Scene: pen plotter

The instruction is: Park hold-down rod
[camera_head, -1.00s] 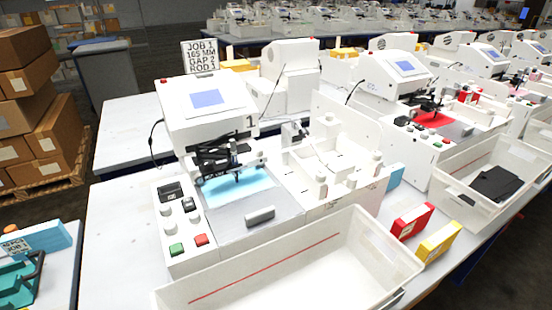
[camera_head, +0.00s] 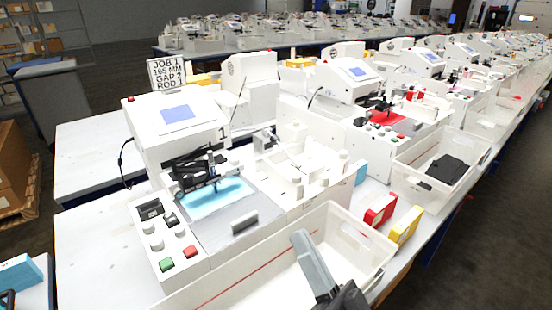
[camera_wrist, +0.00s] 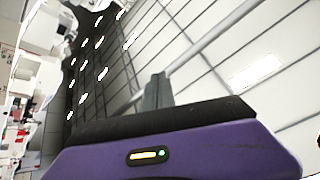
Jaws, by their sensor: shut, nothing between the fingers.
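The nearest pen plotter (camera_head: 165,118) is white, marked 1, with a blue screen. Its dark carriage (camera_head: 205,170) sits above a lit blue bed. No hold-down rod can be picked out with certainty. A sign (camera_head: 168,75) behind the plotter reads JOB 1, 165 MM, GAP 2, ROD 1. A white fixture with pegs (camera_head: 300,165) stands to the plotter's right. My gripper (camera_wrist: 158,88) shows in the wrist view, its grey fingers shut and empty, pointing towards the ceiling and far wall, away from the plotter.
A control panel (camera_head: 164,240) with green and red buttons is at the plotter's left front. A second plotter (camera_head: 355,82) stands behind.

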